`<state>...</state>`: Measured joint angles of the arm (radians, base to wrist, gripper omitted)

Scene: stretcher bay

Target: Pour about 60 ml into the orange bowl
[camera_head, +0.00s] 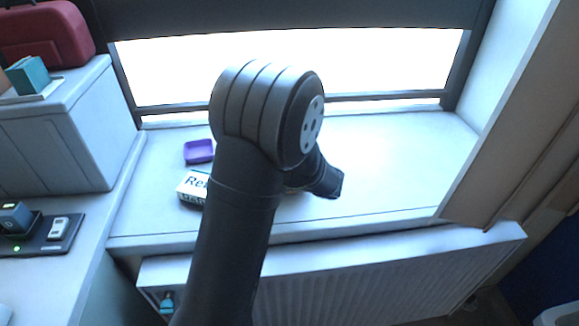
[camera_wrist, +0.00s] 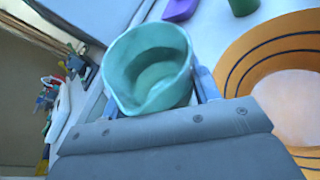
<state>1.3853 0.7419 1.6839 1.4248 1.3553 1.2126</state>
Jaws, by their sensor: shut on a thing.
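My gripper (camera_wrist: 157,92) is shut on a teal pouring cup (camera_wrist: 128,60) in the wrist view, with one finger on each side of it. The cup's open mouth faces the camera and its lip points to the lower left. A smooth area shows inside, but I cannot tell how much liquid it is. The orange bowl (camera_wrist: 243,57), with dark rings and a pale middle, is at the right edge of the wrist view, beside the cup and partly cut off. In the head view my arm hides the gripper, cup and bowl.
On the sill, a purple dish (camera_head: 199,151) and a white lettered box (camera_head: 192,187) stand left of my arm. A green object (camera_wrist: 243,6) shows at the top of the wrist view. The sill's right part is clear. A radiator (camera_head: 380,277) lies below its front edge.

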